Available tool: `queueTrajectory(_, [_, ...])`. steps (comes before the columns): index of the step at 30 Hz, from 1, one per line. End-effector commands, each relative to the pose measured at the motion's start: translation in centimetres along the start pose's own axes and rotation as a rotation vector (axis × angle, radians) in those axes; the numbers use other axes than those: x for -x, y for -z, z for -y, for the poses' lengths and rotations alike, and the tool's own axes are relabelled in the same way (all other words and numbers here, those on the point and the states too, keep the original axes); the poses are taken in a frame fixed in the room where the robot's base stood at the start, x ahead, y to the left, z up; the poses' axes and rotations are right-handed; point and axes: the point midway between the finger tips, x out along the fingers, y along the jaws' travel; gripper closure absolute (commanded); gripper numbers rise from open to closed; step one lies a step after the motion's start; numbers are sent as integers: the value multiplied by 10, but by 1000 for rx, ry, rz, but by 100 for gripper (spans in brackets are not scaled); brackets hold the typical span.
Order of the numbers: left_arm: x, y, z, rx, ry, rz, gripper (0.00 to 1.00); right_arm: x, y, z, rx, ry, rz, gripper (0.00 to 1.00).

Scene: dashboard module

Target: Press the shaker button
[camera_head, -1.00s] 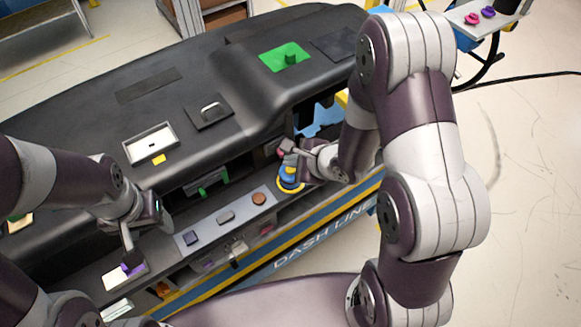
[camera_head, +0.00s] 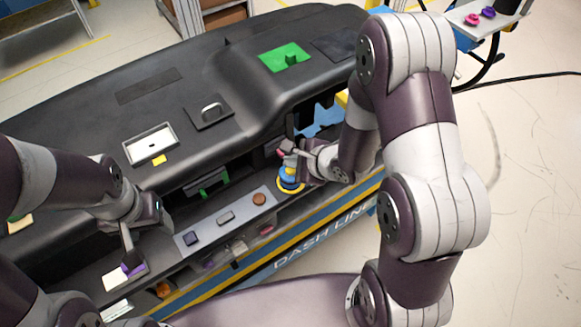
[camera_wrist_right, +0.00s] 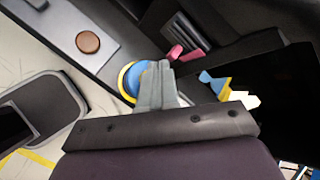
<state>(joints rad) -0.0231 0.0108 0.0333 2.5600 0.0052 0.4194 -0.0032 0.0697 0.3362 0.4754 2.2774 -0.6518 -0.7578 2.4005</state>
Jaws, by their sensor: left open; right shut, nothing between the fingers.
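A round blue button-like part (camera_head: 288,172) with a yellow ring stands at the right end of the dashboard shelf. It also shows in the right wrist view (camera_wrist_right: 131,82), partly hidden by my right gripper's fingers. No label tells whether it is the shaker button. My right gripper (camera_head: 289,148) is shut and empty, its fingers (camera_wrist_right: 157,70) right at this part; I cannot tell whether they touch it. My left gripper (camera_head: 129,262) is open at the shelf's left end, by a purple and white piece (camera_head: 132,272).
Left of the blue part, a grey panel (camera_head: 210,232) carries a dark square button (camera_head: 191,238), a grey button (camera_head: 226,217) and a brown round button (camera_head: 259,199). A pink piece (camera_wrist_right: 175,53) is near my right fingers. The dashboard top (camera_head: 90,130) overhangs the shelf.

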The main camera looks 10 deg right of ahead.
Motion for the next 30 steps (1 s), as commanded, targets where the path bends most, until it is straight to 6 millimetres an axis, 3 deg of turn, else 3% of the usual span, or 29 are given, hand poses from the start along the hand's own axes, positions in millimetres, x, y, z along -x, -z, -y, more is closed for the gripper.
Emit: queueTrajectory(30, [1, 0, 0, 0, 0, 0, 38, -6, 4, -4, 0, 0, 0, 100])
